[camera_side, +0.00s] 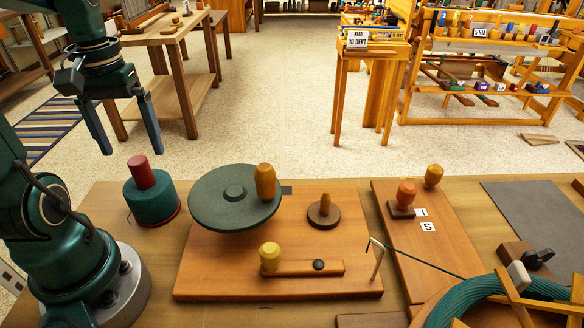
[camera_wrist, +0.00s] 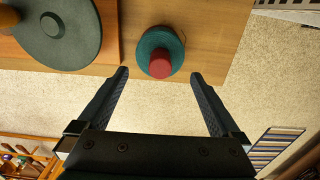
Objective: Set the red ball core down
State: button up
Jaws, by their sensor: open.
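My gripper (camera_side: 129,152) is open and empty, pointing down above the core. In the wrist view my gripper (camera_wrist: 160,74) has its fingers spread wide on both sides, apart from the core.
A ball winder board (camera_side: 215,270) with a dark green disc (camera_side: 232,198) and wooden knobs stands right of the core. A second board (camera_side: 425,250) and a coil of teal cord (camera_side: 490,300) lie further right. The table's edge is close behind the core.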

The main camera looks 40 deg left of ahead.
jog(key=shift+d+r, duration=0.2)
jog(key=shift+r, duration=0.05)
jog(key=d+r+m+t, duration=0.1)
jog(key=d+m+t, duration=0.4)
jog(key=d+m, duration=0.4)
jog(key=d, duration=0.5)
jog(key=shift+w+d+r+t, duration=0.2)
jog(key=shift+w+r+t, duration=0.1)
jog(key=shift+w, duration=0.1)
